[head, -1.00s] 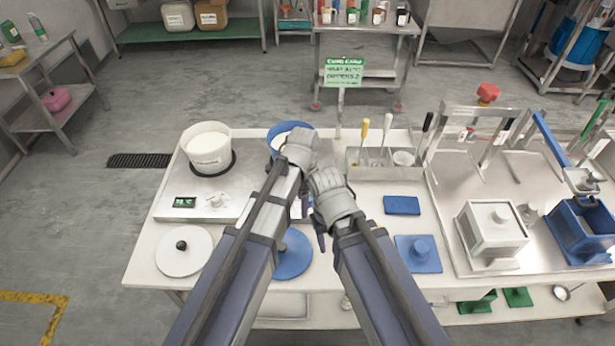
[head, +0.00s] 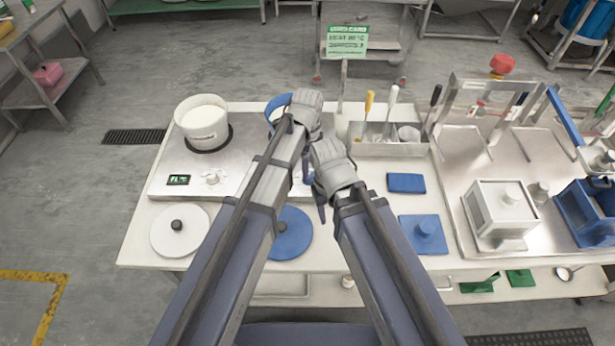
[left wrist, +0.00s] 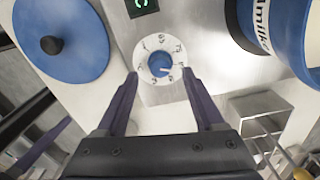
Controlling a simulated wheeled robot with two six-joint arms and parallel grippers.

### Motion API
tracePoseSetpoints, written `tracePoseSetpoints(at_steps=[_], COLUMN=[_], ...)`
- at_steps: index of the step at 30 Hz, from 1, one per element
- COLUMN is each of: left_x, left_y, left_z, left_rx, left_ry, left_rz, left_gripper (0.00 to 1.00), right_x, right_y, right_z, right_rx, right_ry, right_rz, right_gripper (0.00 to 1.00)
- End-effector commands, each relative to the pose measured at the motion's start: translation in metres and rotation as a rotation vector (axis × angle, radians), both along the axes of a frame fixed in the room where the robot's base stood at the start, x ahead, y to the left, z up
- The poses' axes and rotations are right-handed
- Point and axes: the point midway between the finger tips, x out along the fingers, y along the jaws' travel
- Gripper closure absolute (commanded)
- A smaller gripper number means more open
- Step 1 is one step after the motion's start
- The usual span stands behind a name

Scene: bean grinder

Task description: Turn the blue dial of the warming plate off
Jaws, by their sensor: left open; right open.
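The blue dial (left wrist: 160,65) shows in the left wrist view as a blue knob in a white numbered ring on the metal warming plate (left wrist: 205,75). A pale mark on the knob points roughly right. My open left gripper (left wrist: 160,74) has its two fingertips on either side of the dial's ring; I cannot tell whether they touch it. In the head view the dial and the left fingertips are hidden by my arms. My right gripper (head: 314,192) is open and empty, just below and right of the left one. The warming plate also shows in the head view (head: 240,175).
A blue pot (head: 274,104) and a white pot (head: 203,122) stand on the plate's back. A blue lid (head: 288,238) and a white lid (head: 180,236) lie in front. A utensil rack (head: 385,148) stands to the right. A blue mat (head: 406,183) lies right of my right gripper.

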Motion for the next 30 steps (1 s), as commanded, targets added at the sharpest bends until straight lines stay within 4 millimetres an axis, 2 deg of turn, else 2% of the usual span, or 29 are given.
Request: tracePoseSetpoints(at_steps=[1,9,20,30], left_x=[0.0,0.0,0.0,0.0], left_y=[0.0,0.0,0.0,0.0], left_z=[-0.014,-0.043,-0.045,-0.045], left_rx=[0.0,0.0,0.0,0.0], left_ry=[0.0,0.0,0.0,0.0], left_rz=[0.0,0.0,0.0,0.0], left_gripper=[0.3,0.3,0.3,0.66], right_x=[0.0,0.0,0.0,0.0], right_y=[0.0,0.0,0.0,0.0], right_z=[-0.014,-0.043,-0.045,-0.045], right_rx=[0.0,0.0,0.0,0.0], right_ry=[0.0,0.0,0.0,0.0], right_rz=[0.0,0.0,0.0,0.0], right_gripper=[0.5,0.5,0.5,0.5])
